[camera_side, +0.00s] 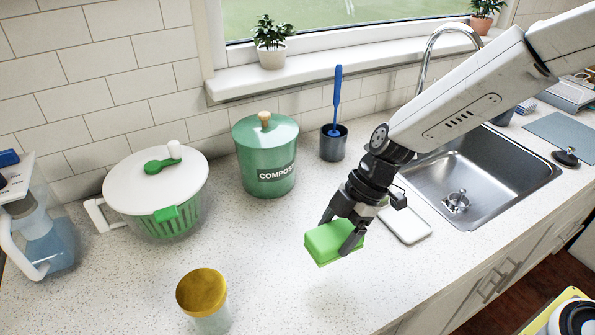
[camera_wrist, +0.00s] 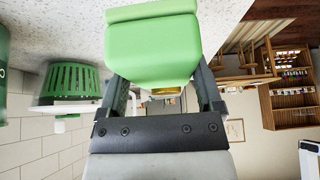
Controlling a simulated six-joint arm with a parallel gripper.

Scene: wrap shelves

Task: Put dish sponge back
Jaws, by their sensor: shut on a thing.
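The dish sponge (camera_side: 334,242) is a bright green block, seen above the speckled counter. My gripper (camera_side: 342,228) is shut on it, one finger on each side. In the wrist view the sponge (camera_wrist: 152,50) fills the space between the two fingers of my gripper (camera_wrist: 160,90). A gap between the sponge and the counter is hard to judge. A pale flat tray (camera_side: 405,225) lies on the counter by the sink, partly behind my gripper.
A green compost bin (camera_side: 265,160), a dark cup with a blue brush (camera_side: 333,143) and a salad spinner (camera_side: 158,190) stand along the wall. A jar with a yellow lid (camera_side: 203,295) stands in front. The sink (camera_side: 475,175) is at right. The counter's front middle is clear.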

